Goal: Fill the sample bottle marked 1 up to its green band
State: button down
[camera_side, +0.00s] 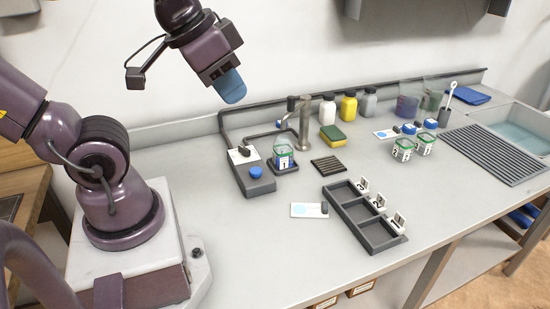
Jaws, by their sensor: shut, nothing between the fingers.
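The sample bottle marked 1 (284,153) stands upright on a small dark pad (292,169) by the metal tap (301,118). It is clear, with a green band near its top and a white label; its water level is too small to tell. Just left of it is a grey control box (248,176) with a blue knob (255,172) and a dark lever (243,150) on a white plate. My gripper (232,95) has blue fingers, is shut and empty, and hangs in the air above and left of the tap, apart from everything.
A dark three-compartment tray (362,225) with numbered tags is at the front. Two green-banded bottles (403,149) (425,144) stand right, near blue caps (409,129). A sponge (332,135) and coloured bottles (348,105) are behind. A sink (520,130) is far right. The counter's front left is clear.

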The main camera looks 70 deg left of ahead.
jog(key=w+a+f+n+g+h, duration=0.1)
jog(key=a+f+n+g, duration=0.25)
jog(key=f, duration=0.25)
jog(key=n+t+h, duration=0.3)
jog(key=n+t, duration=0.3)
jog(key=n, duration=1.3)
send_over(255, 172)
notch_tip(255, 172, down, 13)
jog(key=shift+a+r+m, duration=0.1)
jog(key=shift+a+m, duration=0.05)
jog(key=shift+m, duration=0.1)
jog(key=shift+f, duration=4.4)
jog(key=shift+f, duration=0.4)
